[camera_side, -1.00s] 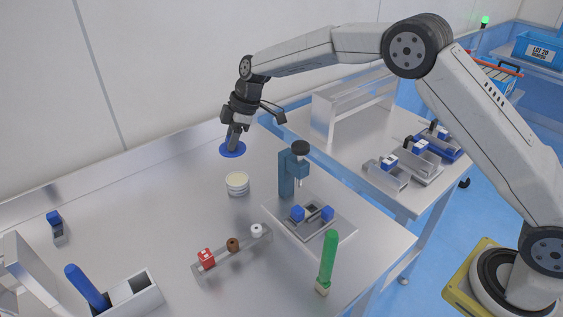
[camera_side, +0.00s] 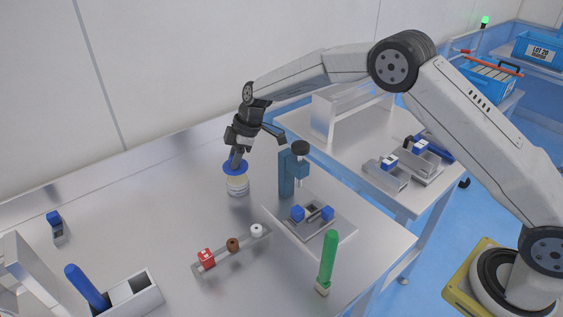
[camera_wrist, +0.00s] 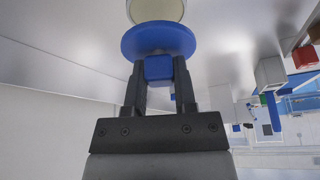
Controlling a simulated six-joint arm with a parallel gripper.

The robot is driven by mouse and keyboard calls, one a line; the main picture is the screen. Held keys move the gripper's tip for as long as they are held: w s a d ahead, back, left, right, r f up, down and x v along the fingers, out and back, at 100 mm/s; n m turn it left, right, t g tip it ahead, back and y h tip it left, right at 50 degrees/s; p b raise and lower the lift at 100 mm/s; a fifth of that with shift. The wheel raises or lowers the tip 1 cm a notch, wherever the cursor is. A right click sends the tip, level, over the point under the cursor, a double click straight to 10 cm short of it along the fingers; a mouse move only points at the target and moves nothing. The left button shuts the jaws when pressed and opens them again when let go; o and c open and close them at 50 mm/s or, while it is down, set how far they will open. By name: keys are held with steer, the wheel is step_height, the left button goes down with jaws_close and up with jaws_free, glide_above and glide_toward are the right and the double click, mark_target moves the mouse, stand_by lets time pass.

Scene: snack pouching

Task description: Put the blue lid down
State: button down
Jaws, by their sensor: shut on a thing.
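The blue lid (camera_side: 229,168) is a flat round disc with a square blue knob, seen clearly in the wrist view (camera_wrist: 158,38). My gripper (camera_side: 236,160) is shut on the knob, with a finger on each side of it in the wrist view (camera_wrist: 160,72). The pale round tub (camera_side: 237,187) stands on the steel table. In the side view the lid overlaps the tub's upper part. In the wrist view the tub (camera_wrist: 157,10) shows just beyond the lid. I cannot tell whether lid and tub touch.
A blue press-like stand (camera_side: 287,172) rises right of the tub. A rail (camera_side: 218,262) with red, brown and white pieces lies in front. A green-handled tool (camera_side: 328,258) stands near the front edge. The table left of the tub (camera_side: 140,205) is clear.

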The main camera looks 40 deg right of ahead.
steer(key=shift+f, duration=1.85)
steer(key=shift+f, duration=0.1)
steer(key=shift+c, duration=2.1)
jaws_free()
steer(key=v, duration=1.2)
